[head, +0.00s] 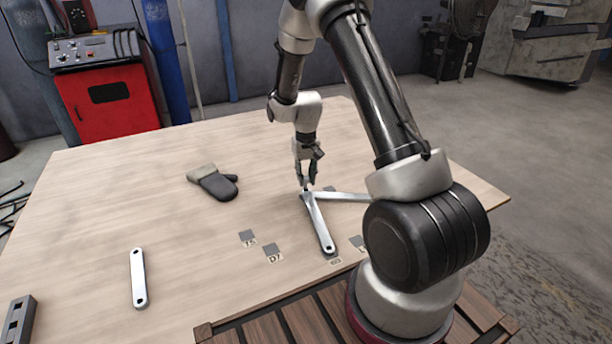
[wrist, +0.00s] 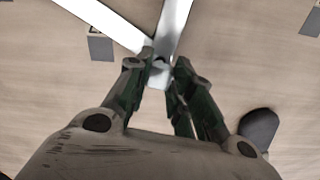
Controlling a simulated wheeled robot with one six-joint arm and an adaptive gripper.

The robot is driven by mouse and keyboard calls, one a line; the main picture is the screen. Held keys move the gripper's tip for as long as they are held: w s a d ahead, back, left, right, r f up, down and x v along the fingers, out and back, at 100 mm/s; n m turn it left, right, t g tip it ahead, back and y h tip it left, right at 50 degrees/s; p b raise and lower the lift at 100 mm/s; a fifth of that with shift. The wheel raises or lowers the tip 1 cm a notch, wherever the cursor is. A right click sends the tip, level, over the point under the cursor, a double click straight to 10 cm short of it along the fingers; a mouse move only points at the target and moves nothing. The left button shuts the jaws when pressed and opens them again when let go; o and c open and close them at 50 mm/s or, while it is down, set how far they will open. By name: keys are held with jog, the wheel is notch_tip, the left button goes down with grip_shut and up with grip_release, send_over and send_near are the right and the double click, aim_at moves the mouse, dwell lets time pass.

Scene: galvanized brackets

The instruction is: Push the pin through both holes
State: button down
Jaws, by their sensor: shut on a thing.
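Two galvanized flat bars meet at one end on the table: one bar (head: 319,226) runs toward the table's front edge, the other (head: 345,197) runs right behind my arm. In the wrist view one bar (wrist: 172,25) goes up and the other (wrist: 105,18) goes up-left. My gripper (head: 306,184) points down right over their overlapping ends. In the wrist view its fingers (wrist: 163,66) are closed in around a small pale piece, apparently the pin (wrist: 159,74). The fingers hide most of it and the holes, so I cannot tell how deep it sits.
A loose bar (head: 138,278) lies at the left, and a dark block with square holes (head: 19,320) at the front left corner. Small labelled grey squares (head: 272,249) lie near the front edge. The table's middle left is clear.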

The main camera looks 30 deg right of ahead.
jog(key=shift+f, duration=1.7)
dwell(0.3)
jog(key=c, duration=1.2)
grip_release()
jog(key=shift+o, duration=0.2)
jog(key=shift+r, duration=0.15)
notch_tip(320, 180, up, 12)
jog(key=shift+f, duration=0.1)
